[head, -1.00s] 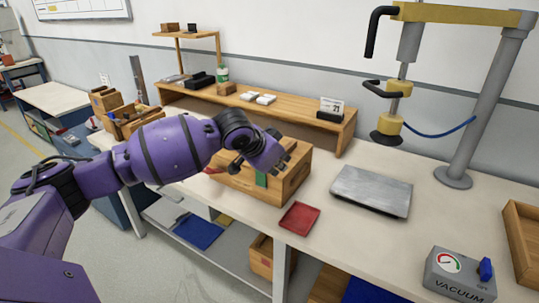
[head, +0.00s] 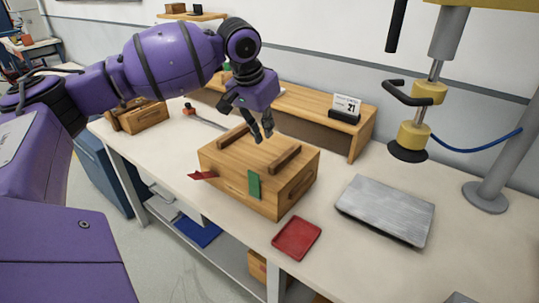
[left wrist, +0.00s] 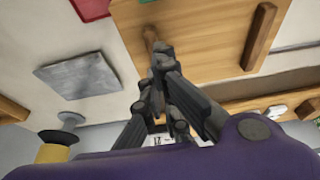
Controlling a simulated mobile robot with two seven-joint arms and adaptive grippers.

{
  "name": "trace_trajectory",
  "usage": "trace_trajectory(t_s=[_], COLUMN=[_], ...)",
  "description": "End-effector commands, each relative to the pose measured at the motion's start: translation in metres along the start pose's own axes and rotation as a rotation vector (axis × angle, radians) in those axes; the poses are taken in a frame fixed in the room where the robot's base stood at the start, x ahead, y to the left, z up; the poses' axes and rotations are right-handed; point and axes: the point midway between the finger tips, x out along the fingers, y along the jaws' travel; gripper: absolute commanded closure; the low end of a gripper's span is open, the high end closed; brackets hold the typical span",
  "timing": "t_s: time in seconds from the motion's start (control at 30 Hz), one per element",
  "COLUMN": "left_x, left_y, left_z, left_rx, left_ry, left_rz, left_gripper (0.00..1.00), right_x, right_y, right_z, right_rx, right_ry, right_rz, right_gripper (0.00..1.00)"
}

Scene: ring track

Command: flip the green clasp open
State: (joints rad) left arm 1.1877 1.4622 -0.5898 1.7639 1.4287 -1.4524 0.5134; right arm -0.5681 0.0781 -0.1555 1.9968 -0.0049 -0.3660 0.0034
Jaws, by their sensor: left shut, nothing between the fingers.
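A wooden box (head: 225,172) stands on the bench with its lid down. The green clasp (head: 254,184) lies upright and flat against the box's front, near the right corner. A red clasp (head: 202,175) sticks outward from the front, left of the green one. My left gripper (head: 262,138) is shut and empty, above the back of the lid and apart from the green clasp. In the left wrist view the closed fingers (left wrist: 160,56) point toward the lid (left wrist: 205,35), and a sliver of green clasp (left wrist: 148,2) shows at the top edge. My right gripper is out of view.
A red tray (head: 297,238) lies right of the box near the bench's front edge. A grey metal plate (head: 386,210) lies farther right, below a hanging vacuum lifter (head: 410,140). A wooden shelf (head: 335,135) stands behind. Bare bench lies between box and plate.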

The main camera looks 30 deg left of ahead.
Motion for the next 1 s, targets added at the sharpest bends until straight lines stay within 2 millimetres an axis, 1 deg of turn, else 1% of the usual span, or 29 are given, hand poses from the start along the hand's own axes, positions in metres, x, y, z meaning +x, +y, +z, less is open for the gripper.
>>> trace_trajectory(t_s=[0.03,0.2,0.37,0.47,0.63,0.8,0.87,0.9,1.0], left_x=[0.0,0.0,0.008,0.022,0.058,0.094,0.106,0.096,0.089], left_y=[0.0,0.0,0.0,0.0,0.001,0.0,0.001,-0.002,-0.001], left_z=[0.0,0.0,0.0,0.001,0.001,0.001,0.001,0.008,0.022], left_rx=[0.0,0.001,0.001,0.001,0.001,0.001,0.002,0.003,0.003], left_ry=[0.0,0.0,-0.001,-0.002,-0.003,-0.002,-0.002,0.002,0.002], left_rz=[0.0,0.0,0.0,0.0,0.001,0.001,0.001,-0.005,-0.004], left_gripper=[1.0,1.0,1.0,1.0,1.0,1.0,1.0,1.0,1.0], right_x=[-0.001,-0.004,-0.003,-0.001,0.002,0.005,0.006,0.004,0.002], right_y=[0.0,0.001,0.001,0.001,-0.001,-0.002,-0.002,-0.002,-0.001], right_z=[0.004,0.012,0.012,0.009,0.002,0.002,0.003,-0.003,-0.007], right_rx=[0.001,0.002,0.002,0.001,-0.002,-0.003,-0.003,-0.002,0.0], right_ry=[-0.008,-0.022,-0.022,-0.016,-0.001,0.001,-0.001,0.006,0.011], right_rz=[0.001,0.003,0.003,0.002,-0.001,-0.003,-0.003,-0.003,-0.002], right_gripper=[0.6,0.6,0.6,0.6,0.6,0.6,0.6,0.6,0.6])
